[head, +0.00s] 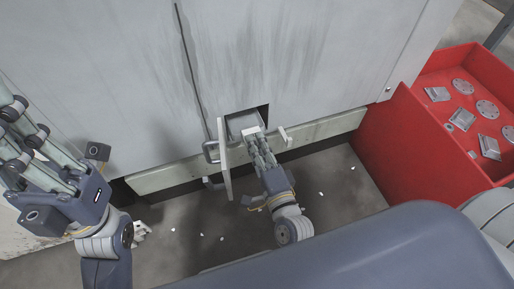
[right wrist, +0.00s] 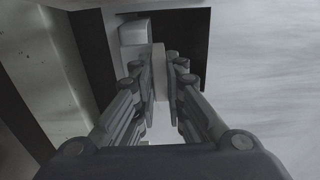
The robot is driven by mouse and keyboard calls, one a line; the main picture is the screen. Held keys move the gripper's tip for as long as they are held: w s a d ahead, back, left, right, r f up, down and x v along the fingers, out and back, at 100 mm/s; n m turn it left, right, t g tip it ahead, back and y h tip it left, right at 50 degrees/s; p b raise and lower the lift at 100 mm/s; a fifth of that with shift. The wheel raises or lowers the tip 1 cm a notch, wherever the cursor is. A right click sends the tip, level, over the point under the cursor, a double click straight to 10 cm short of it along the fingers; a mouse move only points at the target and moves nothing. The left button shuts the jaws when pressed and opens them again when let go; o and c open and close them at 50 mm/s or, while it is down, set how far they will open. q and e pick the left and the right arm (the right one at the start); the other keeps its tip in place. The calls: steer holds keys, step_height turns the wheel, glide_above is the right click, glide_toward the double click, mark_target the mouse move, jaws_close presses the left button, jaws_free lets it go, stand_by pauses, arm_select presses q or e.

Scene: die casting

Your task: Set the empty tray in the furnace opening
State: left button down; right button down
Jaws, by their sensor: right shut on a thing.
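The furnace opening (head: 264,111) is a dark square hole low in the large grey furnace front. The grey tray (head: 240,121) sits at least partly inside it; its inside is not clear to see. My right gripper (head: 252,134) is at the mouth of the opening, shut on the tray's pale handle. In the right wrist view, the fingers (right wrist: 161,88) pinch the upright handle plate (right wrist: 158,63), with the tray body (right wrist: 134,35) beyond and the dark opening (right wrist: 190,40) around it. My left gripper (head: 26,122) is open and empty at the far left.
A small pale door (head: 225,165) stands swung out just left of the opening, close to my right gripper. A pale latch piece (head: 286,137) sticks out on the right. A red bin (head: 400,140) with several metal castings stands at right. Pale scraps lie on the floor.

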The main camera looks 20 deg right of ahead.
stand_by(0.3)
steer(key=c, duration=2.1)
jaws_free()
steer(key=shift+f, duration=0.15)
steer(key=o, duration=0.4)
steer(key=shift+o, duration=0.2)
